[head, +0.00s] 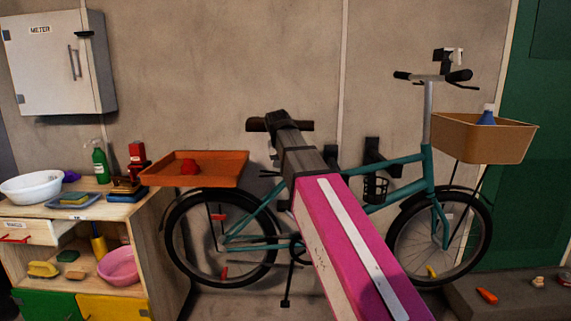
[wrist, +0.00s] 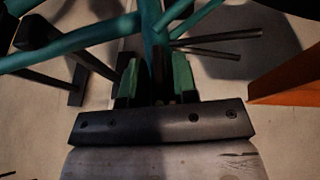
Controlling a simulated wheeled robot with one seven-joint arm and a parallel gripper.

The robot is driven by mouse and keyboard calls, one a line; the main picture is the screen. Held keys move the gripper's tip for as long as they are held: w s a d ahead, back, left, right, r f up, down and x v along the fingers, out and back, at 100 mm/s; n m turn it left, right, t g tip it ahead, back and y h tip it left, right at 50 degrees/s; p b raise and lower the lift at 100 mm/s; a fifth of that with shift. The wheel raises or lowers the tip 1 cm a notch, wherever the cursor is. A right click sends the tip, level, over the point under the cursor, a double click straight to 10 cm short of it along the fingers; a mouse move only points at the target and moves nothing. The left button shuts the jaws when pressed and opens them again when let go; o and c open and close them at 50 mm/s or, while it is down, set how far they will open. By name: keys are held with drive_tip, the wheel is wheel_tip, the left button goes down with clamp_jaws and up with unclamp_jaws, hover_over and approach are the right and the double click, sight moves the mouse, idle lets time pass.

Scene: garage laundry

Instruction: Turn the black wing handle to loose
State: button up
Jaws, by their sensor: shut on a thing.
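In the wrist view my gripper (wrist: 156,77) has its two green-padded fingers close together, shut on a small dark piece (wrist: 159,93) between them. I take this to be the black wing handle; most of it is hidden by the fingers, and its turn angle cannot be told. Teal bicycle tubes (wrist: 80,46) run just behind the fingers. In the head view my pink and white arm reaches to the middle of the teal bicycle (head: 405,191), and my fingertips and the handle are hidden behind my own wrist.
An orange tray (head: 160,181) is close to the left of my wrist, and shows at the right in the wrist view (wrist: 280,82). Black wall hooks (head: 372,152) are right of the arm. A wooden shelf unit (head: 150,215) stands left; a tan basket (head: 475,142) is on the bicycle's front.

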drive_tip(key=shift+s, duration=0.1)
drive_tip(key=o, duration=0.7)
drive_tip(key=shift+c, duration=0.2)
drive_tip(key=shift+r, duration=0.1)
drive_tip(key=shift+s+a+r, duration=0.1)
drive_tip(key=shift+s+r, duration=0.05)
drive_tip(key=shift+r, duration=0.1)
drive_tip(key=s+a, duration=0.5)
drive_tip(key=s, duration=0.6)
drive_tip(key=shift+r, duration=0.15)
